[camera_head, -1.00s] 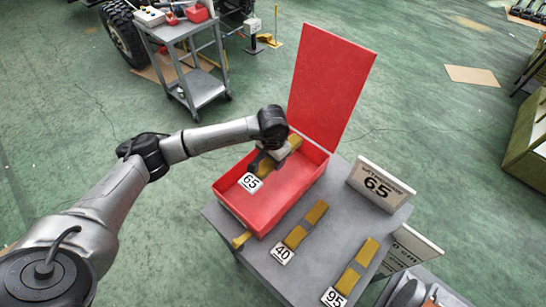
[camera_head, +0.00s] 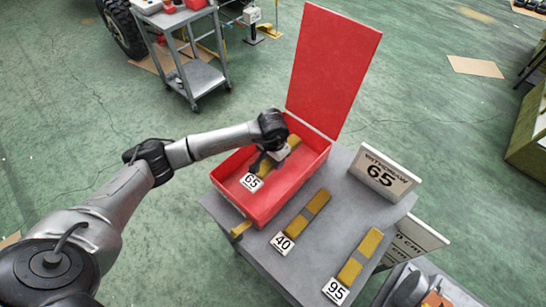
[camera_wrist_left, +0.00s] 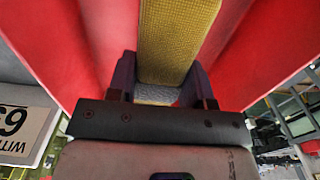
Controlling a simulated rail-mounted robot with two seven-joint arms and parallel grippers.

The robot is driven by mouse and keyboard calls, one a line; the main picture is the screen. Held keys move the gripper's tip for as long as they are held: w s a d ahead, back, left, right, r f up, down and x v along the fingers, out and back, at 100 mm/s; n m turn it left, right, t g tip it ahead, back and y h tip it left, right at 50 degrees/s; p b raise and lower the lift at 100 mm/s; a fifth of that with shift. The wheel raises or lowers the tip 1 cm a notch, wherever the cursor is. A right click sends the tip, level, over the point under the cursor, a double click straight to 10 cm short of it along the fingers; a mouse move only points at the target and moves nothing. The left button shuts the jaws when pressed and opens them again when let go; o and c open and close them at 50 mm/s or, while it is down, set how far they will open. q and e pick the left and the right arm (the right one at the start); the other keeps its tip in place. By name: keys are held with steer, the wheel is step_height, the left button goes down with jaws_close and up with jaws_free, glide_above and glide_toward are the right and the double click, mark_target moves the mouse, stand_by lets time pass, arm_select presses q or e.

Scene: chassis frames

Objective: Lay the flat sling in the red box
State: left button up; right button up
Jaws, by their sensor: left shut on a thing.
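My left gripper (camera_head: 267,157) reaches down into the box and is shut on the sling's grey middle. In the left wrist view, the yellow webbing (camera_wrist_left: 178,40) runs out from between the fingers (camera_wrist_left: 163,85), with red box walls on both sides. My right gripper is not in view.
The box stands on a grey table (camera_head: 318,265), its red lid (camera_head: 332,70) upright behind. A tool cart (camera_head: 185,50) stands behind on the green floor.

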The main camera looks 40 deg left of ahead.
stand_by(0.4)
arm_select(q)
steer(key=o, duration=1.2)
steer(key=shift+f, duration=0.1)
step_height(320, 180, up, 14)
stand_by(0.4)
